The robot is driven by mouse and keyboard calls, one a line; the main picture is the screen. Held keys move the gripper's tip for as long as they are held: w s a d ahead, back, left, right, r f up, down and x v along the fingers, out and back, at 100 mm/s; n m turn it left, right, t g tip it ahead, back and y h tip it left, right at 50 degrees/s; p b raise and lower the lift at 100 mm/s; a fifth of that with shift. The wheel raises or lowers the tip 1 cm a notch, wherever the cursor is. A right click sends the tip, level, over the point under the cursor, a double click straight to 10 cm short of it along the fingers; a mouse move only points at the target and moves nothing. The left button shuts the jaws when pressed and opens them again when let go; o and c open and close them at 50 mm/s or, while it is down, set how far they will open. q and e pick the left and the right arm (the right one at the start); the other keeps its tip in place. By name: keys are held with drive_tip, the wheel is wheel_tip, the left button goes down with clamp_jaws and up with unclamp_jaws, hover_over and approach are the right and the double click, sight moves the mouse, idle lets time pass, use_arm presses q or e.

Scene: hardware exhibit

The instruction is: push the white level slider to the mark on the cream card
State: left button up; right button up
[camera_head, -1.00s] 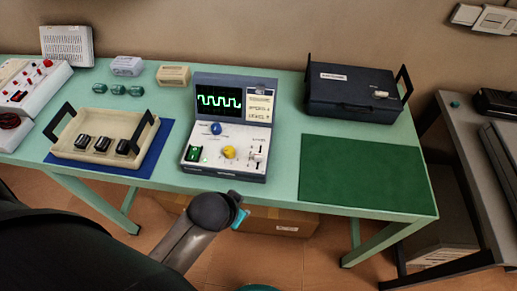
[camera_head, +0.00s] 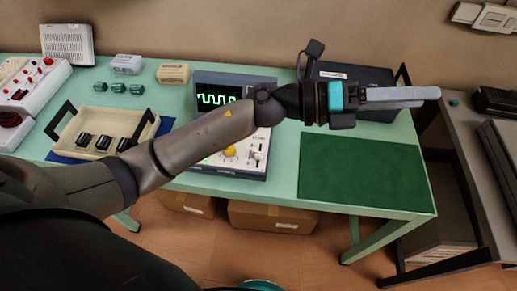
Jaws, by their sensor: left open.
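The instrument (camera_head: 215,165) sits on the green table with its dark screen lid raised. Its screen (camera_head: 212,98) shows a green square wave. The white level slider (camera_head: 257,156) is at the right of the panel, below my arm. The cream card beside the screen is hidden behind my left arm. My left gripper (camera_head: 425,97) is open and empty, to the right of the instrument, its fingers pointing right in front of the dark case. It is apart from the slider. My right gripper is not in view.
A green mat (camera_head: 365,175) lies bare at the front right. A cream tray (camera_head: 75,145) with several black parts is at the left. A yellow knob (camera_head: 229,151) is beside the slider.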

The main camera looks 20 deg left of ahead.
use_arm(q)
wheel_tip(320, 180, down, 5)
drive_tip(key=s+m+g+y, duration=0.3)
drive_tip(key=m+g, duration=0.2)
drive_tip(key=m, duration=0.2)
drive_tip(key=m+y, duration=0.5)
drive_tip(key=y, duration=1.1)
hover_over(259, 153)
wheel_tip(259, 153, down, 10)
drive_tip(key=shift+g, duration=0.3)
wheel_tip(259, 153, down, 15)
drive_tip(key=shift+r, duration=0.15)
clamp_jaws()
drive_tip(key=shift+a, duration=0.1)
